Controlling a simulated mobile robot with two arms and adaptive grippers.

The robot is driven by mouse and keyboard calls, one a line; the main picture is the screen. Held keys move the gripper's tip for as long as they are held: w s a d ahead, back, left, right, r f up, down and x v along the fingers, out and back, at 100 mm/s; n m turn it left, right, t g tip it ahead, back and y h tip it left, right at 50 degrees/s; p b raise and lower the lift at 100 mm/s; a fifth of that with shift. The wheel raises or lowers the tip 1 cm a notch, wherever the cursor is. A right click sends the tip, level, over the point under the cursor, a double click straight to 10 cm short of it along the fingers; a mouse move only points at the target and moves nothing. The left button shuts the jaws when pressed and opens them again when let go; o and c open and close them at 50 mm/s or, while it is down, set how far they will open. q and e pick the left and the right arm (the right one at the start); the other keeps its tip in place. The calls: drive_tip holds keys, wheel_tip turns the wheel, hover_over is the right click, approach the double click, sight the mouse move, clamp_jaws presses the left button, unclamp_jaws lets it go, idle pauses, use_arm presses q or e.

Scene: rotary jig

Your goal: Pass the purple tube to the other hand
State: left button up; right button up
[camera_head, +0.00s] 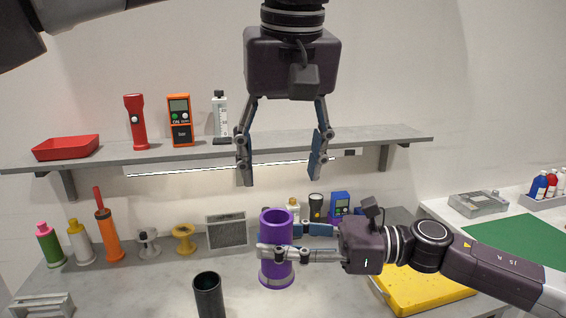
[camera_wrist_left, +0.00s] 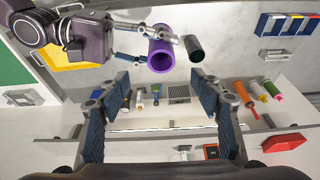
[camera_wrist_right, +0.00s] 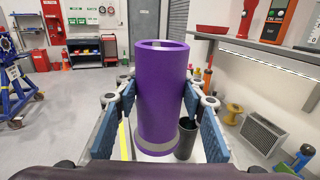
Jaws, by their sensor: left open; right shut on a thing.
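The purple tube (camera_head: 276,240) is upright, open at the top, with a grey band near its bottom. My right gripper (camera_head: 277,250) is shut on the tube from the right, a finger on either side. The right wrist view shows the tube (camera_wrist_right: 163,95) standing between both finger pads. My left gripper (camera_head: 280,178) hangs from above, open and empty, its fingers pointing down above the tube and apart from it. In the left wrist view the tube (camera_wrist_left: 161,55) lies beyond the open left fingers (camera_wrist_left: 205,95).
A black cup (camera_head: 208,295) stands on the bench left of the tube. A shelf (camera_head: 210,148) behind holds a red tray (camera_head: 66,148), a red flashlight (camera_head: 136,122) and an orange meter (camera_head: 180,120). Bottles, spools and a grey vent box (camera_head: 226,232) line the bench back. A yellow board (camera_head: 425,292) lies right.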

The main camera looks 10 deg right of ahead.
sight(277, 219)
use_arm(q)
drive_tip(key=x, duration=1.2)
drive_tip(key=shift+w, duration=0.1)
drive_tip(key=shift+c, duration=0.2)
drive_tip(key=shift+r, duration=0.1)
drive_tip(key=c, duration=1.3)
use_arm(e)
drive_tip(key=o, duration=1.4)
drive_tip(key=shift+c, duration=0.2)
use_arm(q)
drive_tip(key=shift+c, duration=0.2)
